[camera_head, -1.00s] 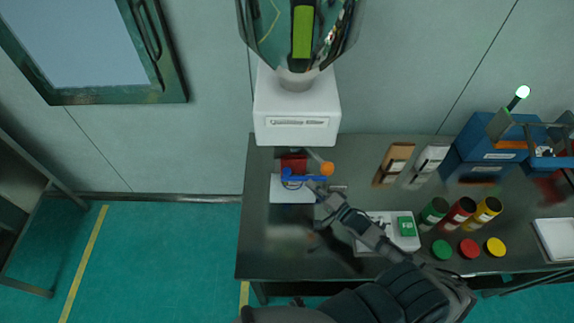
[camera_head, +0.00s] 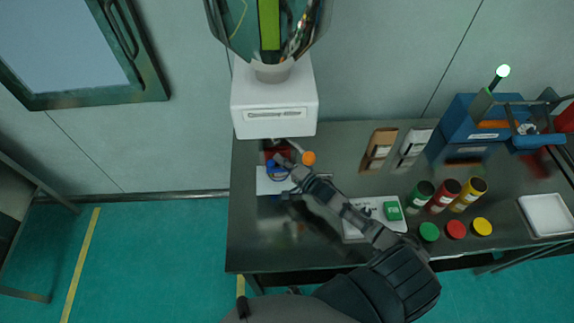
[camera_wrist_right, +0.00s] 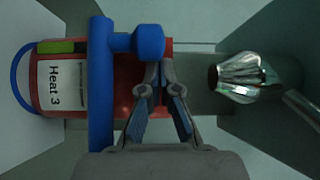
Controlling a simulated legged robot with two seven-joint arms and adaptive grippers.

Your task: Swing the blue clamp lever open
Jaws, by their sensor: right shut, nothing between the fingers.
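The blue clamp lever (camera_wrist_right: 101,85) shows in the right wrist view as a long bar with a short arm ending in a blue knob (camera_wrist_right: 149,43). It lies across a red body (camera_wrist_right: 123,75) with a white "Heat 3" label. In the head view, blue parts (camera_head: 277,171) show beside the red body, partly hidden by my right gripper (camera_head: 282,155). The right gripper is shut and empty. Its fingertips (camera_wrist_right: 160,70) are just beside the blue knob; I cannot tell whether they touch it. My left gripper is not in view.
An orange ball (camera_head: 308,158) is right of the gripper. A white machine base (camera_head: 274,105) stands behind. The table's front left (camera_head: 260,235) is clear.

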